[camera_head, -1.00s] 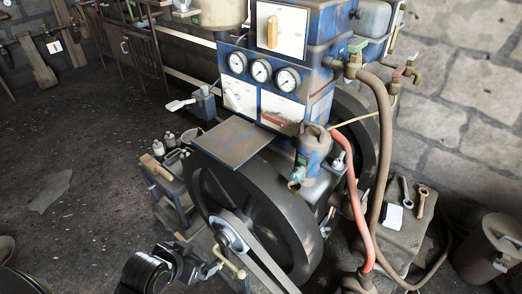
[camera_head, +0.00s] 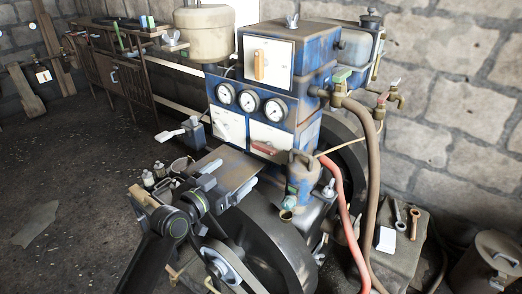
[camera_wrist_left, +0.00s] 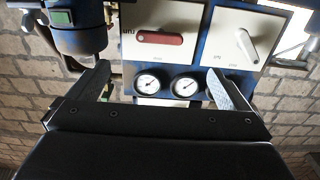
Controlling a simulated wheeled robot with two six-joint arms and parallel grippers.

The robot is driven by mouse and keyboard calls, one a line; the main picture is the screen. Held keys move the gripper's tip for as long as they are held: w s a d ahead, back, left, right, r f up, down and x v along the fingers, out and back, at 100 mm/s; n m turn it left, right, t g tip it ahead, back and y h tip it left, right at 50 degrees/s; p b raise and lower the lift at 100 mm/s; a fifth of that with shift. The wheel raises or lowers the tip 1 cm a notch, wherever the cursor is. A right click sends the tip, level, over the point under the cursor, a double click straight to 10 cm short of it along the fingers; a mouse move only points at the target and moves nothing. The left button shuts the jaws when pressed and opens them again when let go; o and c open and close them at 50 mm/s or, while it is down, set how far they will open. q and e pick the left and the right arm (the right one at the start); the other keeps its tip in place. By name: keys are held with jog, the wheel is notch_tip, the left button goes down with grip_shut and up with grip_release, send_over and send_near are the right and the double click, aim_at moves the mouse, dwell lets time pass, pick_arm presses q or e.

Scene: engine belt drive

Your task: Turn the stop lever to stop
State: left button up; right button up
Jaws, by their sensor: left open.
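The red lever (camera_head: 266,149), which looks like the stop lever, lies roughly level on a white plate at the lower right of the blue engine panel. It also shows in the left wrist view (camera_wrist_left: 160,38), where the picture is upside down and a small marking stands by its left end. My left gripper (camera_head: 230,176) is open and empty, in front of and below the panel. Its two fingers (camera_wrist_left: 160,78) point toward the panel, apart from the lever. My right gripper is out of view.
A pale lever (camera_wrist_left: 247,45) sits on the neighbouring plate. Three gauges (camera_head: 249,104) are above both plates. An orange handle (camera_head: 259,65) is higher up. A blue can (camera_head: 300,178) and a red hose (camera_head: 338,205) stand right of my gripper; the flywheel (camera_head: 285,235) is below.

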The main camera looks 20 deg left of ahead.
aim_at(262, 150)
pick_arm(q)
jog(key=p+x, duration=0.1)
jog(key=x, duration=1.2)
jog(key=c, duration=1)
